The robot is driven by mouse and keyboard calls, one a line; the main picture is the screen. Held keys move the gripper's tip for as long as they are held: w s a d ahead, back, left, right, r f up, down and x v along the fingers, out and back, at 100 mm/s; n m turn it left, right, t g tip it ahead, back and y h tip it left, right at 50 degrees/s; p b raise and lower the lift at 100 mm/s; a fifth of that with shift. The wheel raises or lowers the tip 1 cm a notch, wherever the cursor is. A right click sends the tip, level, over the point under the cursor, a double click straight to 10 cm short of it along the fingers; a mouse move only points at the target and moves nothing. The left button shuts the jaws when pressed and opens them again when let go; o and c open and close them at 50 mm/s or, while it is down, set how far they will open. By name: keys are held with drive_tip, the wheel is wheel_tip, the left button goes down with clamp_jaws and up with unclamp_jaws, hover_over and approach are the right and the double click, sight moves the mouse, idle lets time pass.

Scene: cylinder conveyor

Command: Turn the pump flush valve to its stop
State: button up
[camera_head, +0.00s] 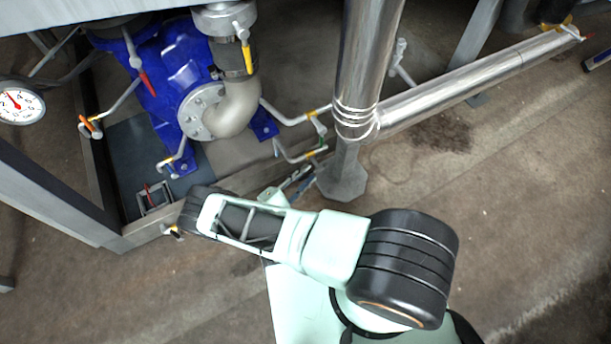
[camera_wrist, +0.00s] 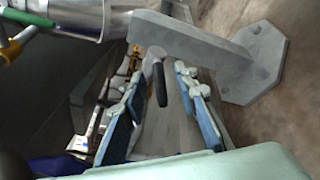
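My gripper (camera_head: 299,181) is low beside the blue pump's frame in the head view, near the foot of a steel post. In the wrist view my gripper (camera_wrist: 157,68) is open, with its two blue-padded fingers apart. A small lever with a dark grip (camera_wrist: 160,84) shows between the fingers; I cannot tell whether either finger touches it. No label marks it as the pump flush valve. The blue pump (camera_head: 178,70) is at the upper left, with a grey elbow pipe (camera_head: 237,105). In the head view, my arm and fingers crowd the lever's area.
A post with a wide foot (camera_head: 343,182) stands right of my gripper; the foot also shows in the wrist view (camera_wrist: 262,62). A shiny pipe (camera_head: 450,90) runs right. Thin pipes (camera_head: 296,118) with small valves lie behind my gripper. Floor at the right (camera_head: 530,200) is clear.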

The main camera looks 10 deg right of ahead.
drive_tip(key=v, duration=1.2)
drive_tip(key=shift+c, duration=0.4)
